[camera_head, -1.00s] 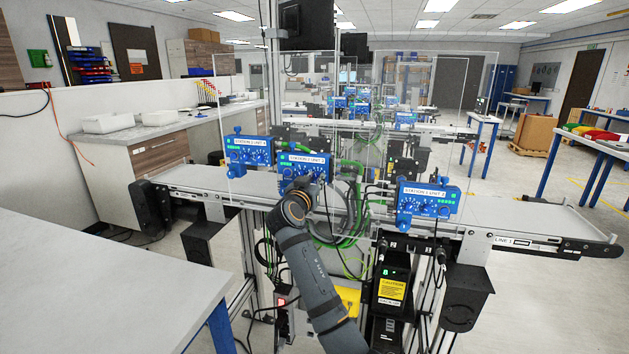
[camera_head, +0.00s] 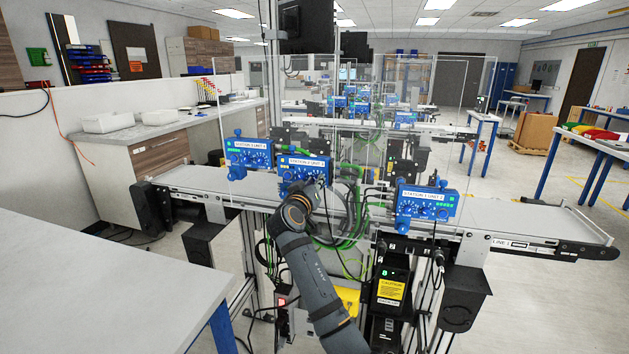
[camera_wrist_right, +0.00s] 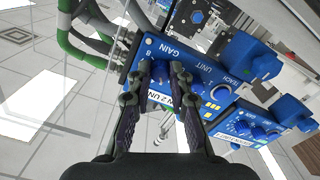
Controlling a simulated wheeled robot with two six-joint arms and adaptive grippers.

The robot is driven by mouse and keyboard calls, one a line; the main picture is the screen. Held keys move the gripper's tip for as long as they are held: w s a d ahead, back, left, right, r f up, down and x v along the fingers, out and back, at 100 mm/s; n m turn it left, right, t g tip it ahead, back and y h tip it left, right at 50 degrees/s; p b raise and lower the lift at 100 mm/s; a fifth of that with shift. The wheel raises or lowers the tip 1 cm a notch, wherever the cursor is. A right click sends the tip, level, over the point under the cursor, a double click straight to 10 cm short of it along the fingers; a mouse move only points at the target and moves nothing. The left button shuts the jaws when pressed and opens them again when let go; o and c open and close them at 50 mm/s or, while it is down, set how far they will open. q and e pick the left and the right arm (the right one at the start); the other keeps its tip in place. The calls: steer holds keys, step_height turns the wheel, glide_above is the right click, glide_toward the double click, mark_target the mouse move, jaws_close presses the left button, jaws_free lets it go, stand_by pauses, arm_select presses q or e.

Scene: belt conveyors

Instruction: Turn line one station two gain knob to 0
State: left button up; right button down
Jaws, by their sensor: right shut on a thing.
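The blue station 2 unit (camera_head: 291,172) sits on the near belt line, between two similar blue units. My right gripper (camera_wrist_right: 160,72) is at its face in the wrist view, with one finger on each side of the gain knob (camera_wrist_right: 158,82), below the printed word GAIN. The fingers are shut on this knob, which is mostly hidden between them. Its pointer and exact setting cannot be read. In the head view my right wrist covers the lower right part of the unit and hides the fingertips. My left gripper is not in view.
The station 1 unit (camera_head: 428,203) stands to the right and the station 3 unit (camera_head: 248,154) to the left. Clear panels rise behind and around the units. The conveyor belt (camera_head: 520,221) is bare at the right end. Green hoses (camera_head: 345,240) hang close beside my arm.

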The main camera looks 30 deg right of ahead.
steer(key=n+p, duration=0.2)
steer(key=n, duration=0.2)
steer(key=shift+n, duration=0.4)
steer(key=shift+p, duration=0.3)
steer(key=c, duration=1.5)
jaws_free()
steer(key=v, duration=0.7)
steer(key=shift+s+a, duration=0.2)
